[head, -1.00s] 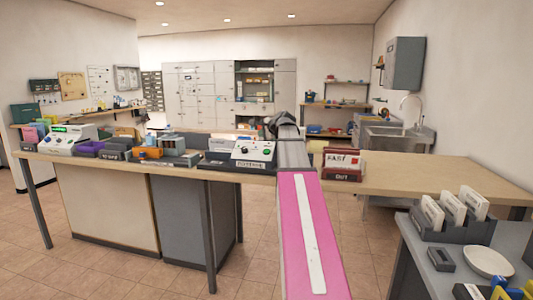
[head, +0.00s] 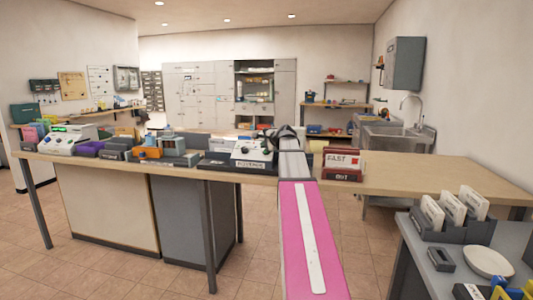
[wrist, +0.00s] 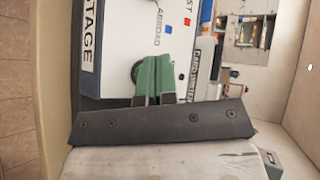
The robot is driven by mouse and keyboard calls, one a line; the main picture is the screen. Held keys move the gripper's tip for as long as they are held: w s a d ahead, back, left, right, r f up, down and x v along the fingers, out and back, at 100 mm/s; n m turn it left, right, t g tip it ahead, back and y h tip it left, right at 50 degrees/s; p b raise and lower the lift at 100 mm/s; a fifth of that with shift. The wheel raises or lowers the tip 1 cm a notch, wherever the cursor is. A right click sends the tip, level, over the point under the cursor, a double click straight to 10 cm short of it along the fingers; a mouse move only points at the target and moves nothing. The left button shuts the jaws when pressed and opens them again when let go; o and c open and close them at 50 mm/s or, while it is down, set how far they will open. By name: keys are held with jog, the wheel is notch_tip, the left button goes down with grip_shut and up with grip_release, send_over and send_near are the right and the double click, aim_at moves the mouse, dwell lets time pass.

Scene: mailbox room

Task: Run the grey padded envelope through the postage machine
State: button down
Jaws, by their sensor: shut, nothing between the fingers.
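The postage machine (head: 252,161) stands on the counter, a white sloped box on a dark base. In the wrist view its white panel (wrist: 118,25) fills the upper middle, with a partly cut-off label reading "STAGE" and the word "ABROAD" beside a blue mark. My gripper (wrist: 153,60) is shut and empty, its green fingers over this panel. A dark green round button (wrist: 137,72) shows just beside the fingers, partly hidden by them; contact cannot be told. In the head view my wrist hides part of the machine. I cannot pick out the grey padded envelope in either view.
A red "FAST" and "OUT" holder (head: 342,164) stands right of my arm. Small trays and an orange item (head: 149,152) crowd the counter to the left. The counter's right part (head: 430,167) is clear. A grey side table (head: 470,245) with card racks is nearer at right.

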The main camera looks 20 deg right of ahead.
jog(key=shift+w+d+f, duration=0.25)
jog(key=shift+w+f, duration=0.05)
jog(key=shift+f, duration=0.25)
dwell(1.8)
jog(key=shift+w+d+f, duration=0.1)
jog(key=shift+w+f, duration=0.1)
jog(key=shift+f, duration=0.15)
